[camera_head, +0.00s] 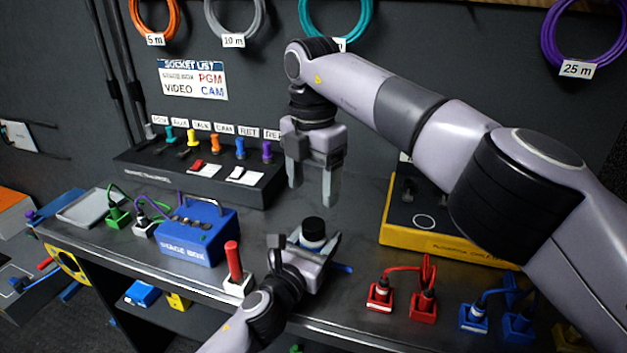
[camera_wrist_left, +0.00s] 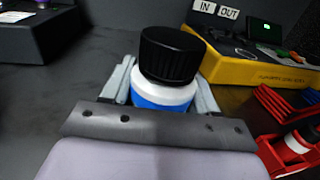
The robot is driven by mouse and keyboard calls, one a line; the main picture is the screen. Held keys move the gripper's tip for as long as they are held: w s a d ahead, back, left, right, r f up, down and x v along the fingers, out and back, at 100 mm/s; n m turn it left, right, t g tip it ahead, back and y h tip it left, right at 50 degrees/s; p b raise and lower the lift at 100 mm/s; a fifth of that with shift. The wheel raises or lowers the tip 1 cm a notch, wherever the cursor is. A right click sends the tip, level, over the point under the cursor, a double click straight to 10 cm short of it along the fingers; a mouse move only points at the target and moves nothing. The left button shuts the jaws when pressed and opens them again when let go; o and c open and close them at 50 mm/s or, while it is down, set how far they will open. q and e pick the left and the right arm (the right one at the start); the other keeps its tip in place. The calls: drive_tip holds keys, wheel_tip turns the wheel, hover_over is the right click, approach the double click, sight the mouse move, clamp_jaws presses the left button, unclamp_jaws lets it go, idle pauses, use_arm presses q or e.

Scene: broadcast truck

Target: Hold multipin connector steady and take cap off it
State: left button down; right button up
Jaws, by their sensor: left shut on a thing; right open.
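The multipin connector (camera_wrist_left: 160,97) has a white and blue body and stands upright, with a ribbed black cap (camera_wrist_left: 172,55) seated on its top. In the head view the black cap (camera_head: 313,229) shows between the fingers of my left gripper (camera_head: 316,243). That gripper is shut on the connector's body below the cap, near the front of the bench. The lower part of the connector is hidden by the gripper. My right gripper (camera_head: 311,190) is open and empty, pointing down above the cap and apart from it.
A blue stage box (camera_head: 199,232) stands left, with a red-handled item (camera_head: 234,262) at the front edge. A yellow-sided panel (camera_head: 440,243) stands right. Red plugs (camera_head: 380,295) and blue plugs (camera_head: 474,317) sit front right. A black socket panel (camera_head: 200,178) is behind.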

sight(313, 223)
drive_tip(key=m, duration=0.4)
drive_tip(key=shift+m, duration=0.4)
drive_tip(key=m, duration=0.3)
drive_tip(key=shift+f+m, duration=0.1)
drive_tip(key=shift+m, duration=0.3)
drive_tip(key=shift+f, duration=3.95)
